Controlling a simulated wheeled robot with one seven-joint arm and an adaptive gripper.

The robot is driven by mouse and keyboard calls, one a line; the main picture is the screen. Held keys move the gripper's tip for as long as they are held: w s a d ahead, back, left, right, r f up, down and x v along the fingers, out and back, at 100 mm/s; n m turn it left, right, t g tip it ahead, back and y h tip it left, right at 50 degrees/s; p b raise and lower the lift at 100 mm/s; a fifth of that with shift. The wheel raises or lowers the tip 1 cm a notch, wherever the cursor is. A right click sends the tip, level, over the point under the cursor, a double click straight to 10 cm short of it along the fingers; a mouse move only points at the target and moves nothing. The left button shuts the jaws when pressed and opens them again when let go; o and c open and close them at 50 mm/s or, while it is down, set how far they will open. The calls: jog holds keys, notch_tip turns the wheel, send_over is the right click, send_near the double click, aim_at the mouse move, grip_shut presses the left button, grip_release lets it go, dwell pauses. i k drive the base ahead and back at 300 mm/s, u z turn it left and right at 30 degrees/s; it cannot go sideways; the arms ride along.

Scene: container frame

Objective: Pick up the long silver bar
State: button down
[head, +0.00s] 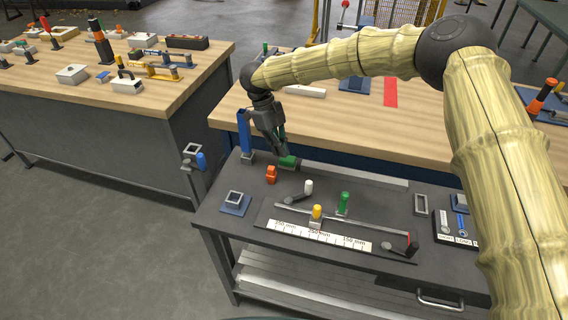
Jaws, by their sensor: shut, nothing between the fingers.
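My gripper (281,149) points down over the back left of the dark cart top, its fingers together and empty. Its tips are close to a small green block (288,161); I cannot tell whether they touch. A small labelled tray (456,241) at the cart's right holds a silver piece (445,221) and a blue piece (461,224). The label words are too small to read surely, and my arm hides the tray's right side. A long thin silver rail (370,226) runs behind a millimetre scale (318,235). I cannot tell which silver piece is the long bar.
The cart top (215,217) also bears an orange block (271,174), a green-handled piece (344,202), a yellow-topped slider (317,213) and a square socket (234,200). A blue upright (245,133) stands left of my gripper. A wooden bench (330,120) lies behind.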

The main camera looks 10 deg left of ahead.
aim_at(312, 167)
jog(key=k, duration=1)
